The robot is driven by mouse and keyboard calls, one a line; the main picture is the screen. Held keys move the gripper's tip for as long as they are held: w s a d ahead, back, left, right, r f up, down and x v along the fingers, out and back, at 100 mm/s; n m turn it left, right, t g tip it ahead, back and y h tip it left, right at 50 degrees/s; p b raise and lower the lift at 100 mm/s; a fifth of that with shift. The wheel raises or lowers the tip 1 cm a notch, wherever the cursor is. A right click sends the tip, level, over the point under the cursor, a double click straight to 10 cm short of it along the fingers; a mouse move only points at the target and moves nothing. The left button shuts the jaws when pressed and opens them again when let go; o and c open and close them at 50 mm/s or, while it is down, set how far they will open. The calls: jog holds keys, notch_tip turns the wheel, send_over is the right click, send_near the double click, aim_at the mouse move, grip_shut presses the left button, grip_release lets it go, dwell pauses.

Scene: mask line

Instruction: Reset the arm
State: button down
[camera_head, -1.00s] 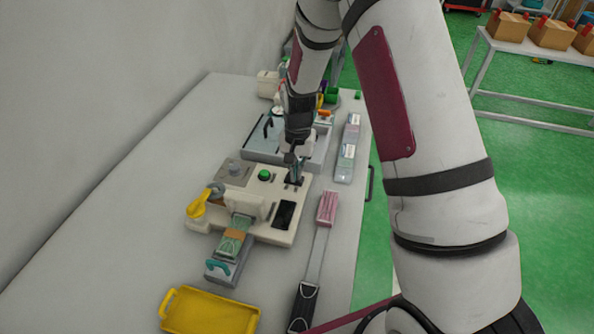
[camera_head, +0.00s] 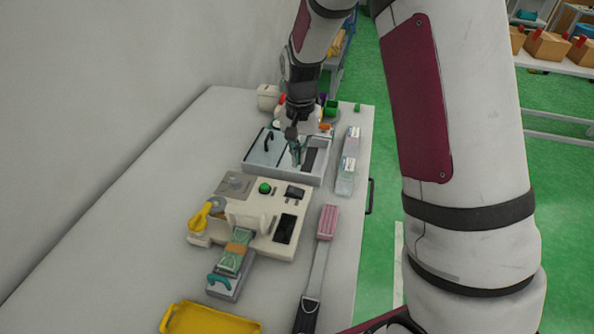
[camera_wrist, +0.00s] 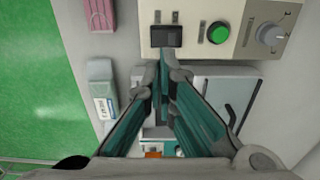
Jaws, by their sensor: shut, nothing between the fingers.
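My gripper (camera_head: 296,160) hangs from my arm over the grey tray-like box (camera_head: 258,168) behind the cream machine. Its fingers are closed together with nothing between them. In the wrist view my gripper (camera_wrist: 164,75) shows as two teal fingers meeting at the tips. The head view also shows the cream machine (camera_head: 222,190) with a green button (camera_head: 265,188) and a yellow part (camera_head: 199,217).
A yellow tray (camera_head: 205,322) lies at the table's front. A pink-ended tool (camera_head: 327,222) and clear packs (camera_head: 347,165) lie along the right side. White and coloured containers (camera_head: 268,97) stand at the back. The table's left side (camera_head: 120,200) is clear.

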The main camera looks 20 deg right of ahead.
jog(key=shift+r, duration=1.5)
jog(key=s+r+n+t, duration=0.4)
jog(key=s+r+n, duration=0.1)
jog(key=s+r, duration=1.3)
jog(key=s+r+n+t, duration=0.1)
jog(key=s, duration=0.7)
jog(key=shift+s+a+r+n, duration=0.15)
jog(key=shift+s+a+n, duration=0.25)
